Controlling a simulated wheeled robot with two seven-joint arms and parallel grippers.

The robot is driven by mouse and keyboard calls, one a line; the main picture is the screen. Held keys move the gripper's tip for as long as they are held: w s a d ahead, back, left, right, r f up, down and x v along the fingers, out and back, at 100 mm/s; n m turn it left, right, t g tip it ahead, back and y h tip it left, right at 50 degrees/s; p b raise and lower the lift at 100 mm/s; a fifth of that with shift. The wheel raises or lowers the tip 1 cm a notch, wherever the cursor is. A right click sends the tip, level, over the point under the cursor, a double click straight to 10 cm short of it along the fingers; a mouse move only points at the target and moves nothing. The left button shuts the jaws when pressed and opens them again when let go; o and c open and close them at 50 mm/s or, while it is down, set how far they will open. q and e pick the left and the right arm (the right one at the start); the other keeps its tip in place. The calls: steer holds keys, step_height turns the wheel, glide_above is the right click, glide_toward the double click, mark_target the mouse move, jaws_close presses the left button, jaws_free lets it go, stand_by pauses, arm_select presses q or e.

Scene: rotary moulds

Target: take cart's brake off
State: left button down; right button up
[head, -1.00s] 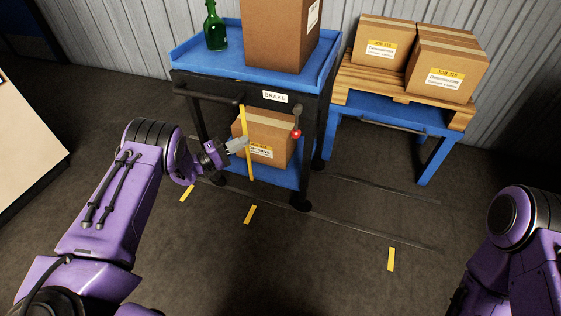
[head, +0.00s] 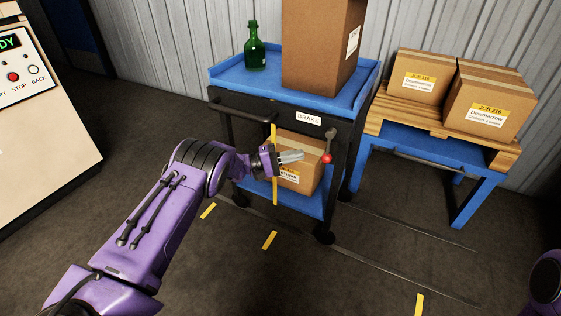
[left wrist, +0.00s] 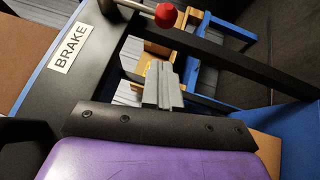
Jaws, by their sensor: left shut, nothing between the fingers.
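The cart (head: 290,75) has a blue top tray and a dark frame, and stands in the middle of the head view. A white BRAKE label (head: 308,119) is on its front panel. The brake lever with a red knob (head: 327,158) hangs down at the right of the label; the red knob also shows at the top of the left wrist view (left wrist: 166,15). My left gripper (head: 302,155) is shut and empty, a little left of the knob in the head view. In the left wrist view its fingers (left wrist: 163,72) point toward the lever, apart from the knob. My right gripper is out of view.
A green bottle (head: 255,48) and a tall box (head: 318,45) stand on the cart, and another box (head: 300,176) is on its lower shelf. A blue table with a pallet (head: 425,115) and boxes stands right. A control panel (head: 22,70) is at left. Floor in front is open.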

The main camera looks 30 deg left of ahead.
mark_target(328, 146)
arm_select(q)
steer(key=shift+d+r, duration=0.2)
steer(key=shift+d, duration=0.65)
steer(key=shift+d+r, duration=0.15)
steer(key=shift+d, duration=0.7)
steer(key=shift+d+r, duration=0.2)
steer(key=shift+d, duration=0.65)
steer(key=shift+f, duration=0.1)
